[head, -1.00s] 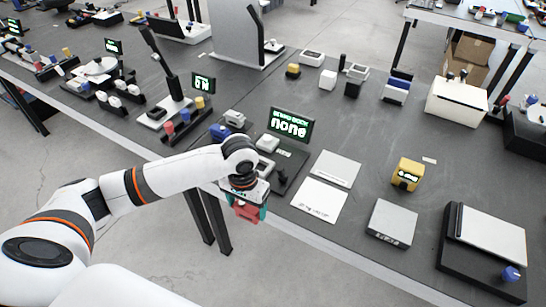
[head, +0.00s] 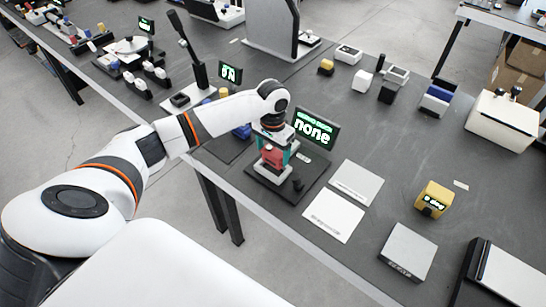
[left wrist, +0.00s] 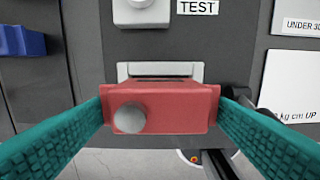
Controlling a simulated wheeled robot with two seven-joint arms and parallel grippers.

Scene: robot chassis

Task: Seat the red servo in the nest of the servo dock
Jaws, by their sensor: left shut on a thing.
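The red servo (head: 273,157) is held between the teal fingers of my left gripper (head: 274,150). In the left wrist view the servo (left wrist: 170,107) shows its red body and a round grey knob, with a finger of my gripper (left wrist: 160,110) pressed on each side. The servo dock (head: 312,174) is a dark base with a screen reading "none" (head: 313,130). Its pale nest (head: 268,174) is below the servo; the nest (left wrist: 190,70) also shows just beyond the servo in the wrist view, partly hidden. I cannot tell whether they touch. My right gripper is not in view.
A dark lever (head: 298,184) stands at the dock's front right. A white button block (left wrist: 142,12) sits by the TEST label (left wrist: 198,7). A blue object (left wrist: 20,41) is left of the dock.

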